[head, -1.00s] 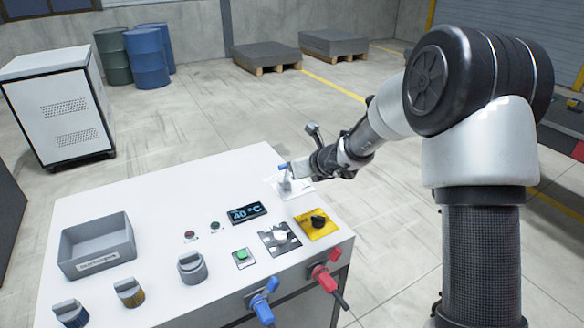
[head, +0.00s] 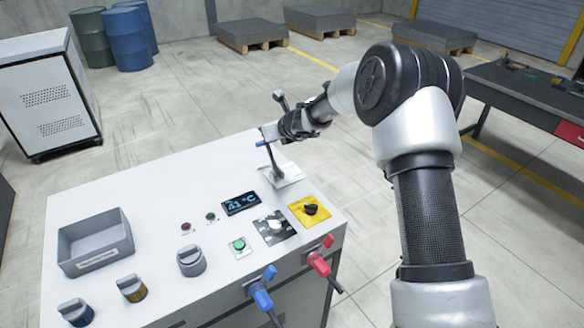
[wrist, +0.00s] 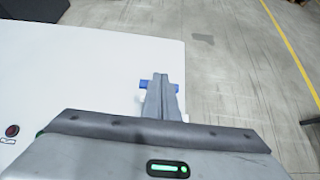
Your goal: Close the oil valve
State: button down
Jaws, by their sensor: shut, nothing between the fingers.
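The oil valve appears to be the lever at the far right corner of the white bench top. Its pale base plate (head: 287,178) carries a thin dark stem (head: 273,160) that rises and leans a little left, with a blue handle (head: 261,143) on top. My gripper (head: 268,132) is at the handle, with its fingers shut. In the wrist view my shut fingers (wrist: 161,78) cross over the blue handle (wrist: 145,85), whose ends show on both sides. Whether they touch it is unclear. The fingers hide the handle's middle and most of the stem.
A display (head: 241,203) reading 41 °C, a yellow plate with a black knob (head: 310,209) and a green button (head: 238,244) are on the bench. A grey bin (head: 96,243) stands at left. Blue (head: 262,297) and red (head: 319,263) connectors jut from the front.

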jog(key=shift+w+a+f, duration=0.3)
jog(key=shift+w+a, duration=0.2)
jog(key=shift+w, duration=0.25)
